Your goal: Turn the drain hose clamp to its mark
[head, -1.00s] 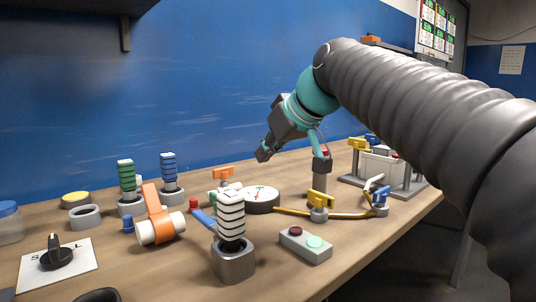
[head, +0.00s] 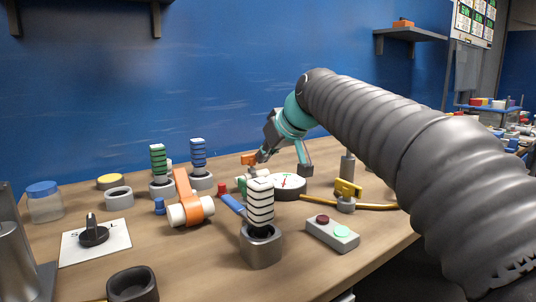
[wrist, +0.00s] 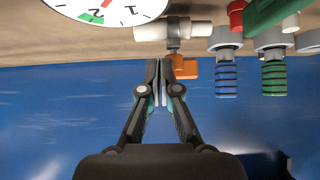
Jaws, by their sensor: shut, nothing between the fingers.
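My gripper (head: 262,156) is shut and empty, low over the back of the bench. In the wrist view its fingertips (wrist: 159,84) meet just left of an orange handle (wrist: 185,68) on a grey stem by a white pipe (wrist: 172,31). This handle (head: 248,158) also shows in the head view, beside the fingertips; I cannot tell if they touch. A yellow handle (head: 348,187) sits on a grey fitting at a yellow-orange hose (head: 377,206). No label shows which is the drain hose clamp, and I see no clear mark.
Green (head: 157,160) and blue (head: 198,153) striped blocks stand left. The blue wall is close behind.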

